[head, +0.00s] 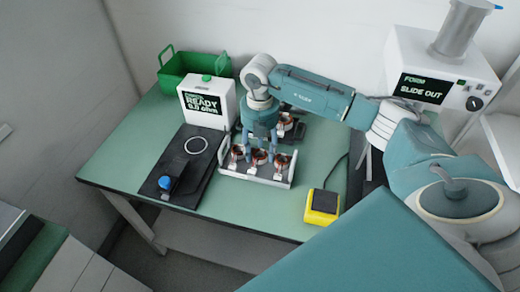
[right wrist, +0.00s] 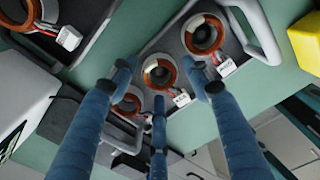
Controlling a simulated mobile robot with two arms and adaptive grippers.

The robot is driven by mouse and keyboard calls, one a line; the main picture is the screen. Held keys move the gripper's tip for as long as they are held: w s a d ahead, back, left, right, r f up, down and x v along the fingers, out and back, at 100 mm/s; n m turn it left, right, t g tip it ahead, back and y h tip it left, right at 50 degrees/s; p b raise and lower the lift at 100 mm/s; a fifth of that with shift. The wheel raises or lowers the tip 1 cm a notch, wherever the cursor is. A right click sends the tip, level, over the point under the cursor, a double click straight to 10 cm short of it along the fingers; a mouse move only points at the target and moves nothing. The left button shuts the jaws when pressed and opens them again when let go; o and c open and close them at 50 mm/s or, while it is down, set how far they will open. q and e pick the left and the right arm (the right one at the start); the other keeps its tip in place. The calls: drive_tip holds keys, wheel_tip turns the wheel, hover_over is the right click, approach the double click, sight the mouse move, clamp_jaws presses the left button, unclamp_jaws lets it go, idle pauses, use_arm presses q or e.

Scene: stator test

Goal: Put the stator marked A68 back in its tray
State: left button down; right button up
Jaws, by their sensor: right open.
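My right gripper (head: 261,146) is open, fingers pointing down over the front tray (head: 226,171). In the right wrist view its fingertips (right wrist: 160,78) are spread around the middle stator (right wrist: 150,72), a copper ring with a white tag; I cannot tell whether they touch it. The front tray also holds a stator (right wrist: 203,34) at its right end and one (right wrist: 130,103) at its left end, partly hidden by a finger. Another stator (head: 285,124) sits in a separate dark holder behind, partly hidden by my arm. The tag markings are too small to read, so A68 cannot be picked out. My left gripper is not in view.
A white tester (head: 207,103) reading READY stands left of the trays. A dark fixture (head: 168,160) with a blue knob lies in front of it. A green bin (head: 190,65) is at the back, a yellow box (head: 322,206) at front right.

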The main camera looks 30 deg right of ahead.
drive_tip(key=shift+r+p, duration=1.4)
drive_tip(key=shift+r, duration=0.75)
drive_tip(key=shift+o, duration=0.5)
drive_tip(key=o, duration=0.5)
drive_tip(key=shift+c, duration=0.2)
wheel_tip(320, 180, up, 12)
